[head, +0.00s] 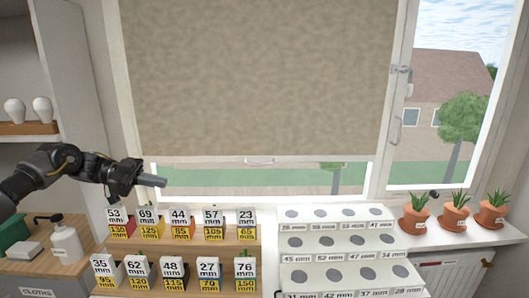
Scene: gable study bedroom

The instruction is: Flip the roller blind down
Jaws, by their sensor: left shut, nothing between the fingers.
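The roller blind (260,75) is a beige sheet that covers most of the left window pane. Its pale bottom bar (215,158) hangs a little above the sill, with a small handle (259,161) at its middle. A strip of green outdoors shows below the bar. My left gripper (160,181) is shut and empty, in front of the window's lower left part, below and left of the handle. It appears apart from the bar. My right gripper is not in view.
Wooden steps (186,256) with several numbered boxes stand under my left gripper. A white stepped stand (345,255) is to their right. Several potted plants (455,217) line the right sill. A soap bottle (66,243) stands at lower left.

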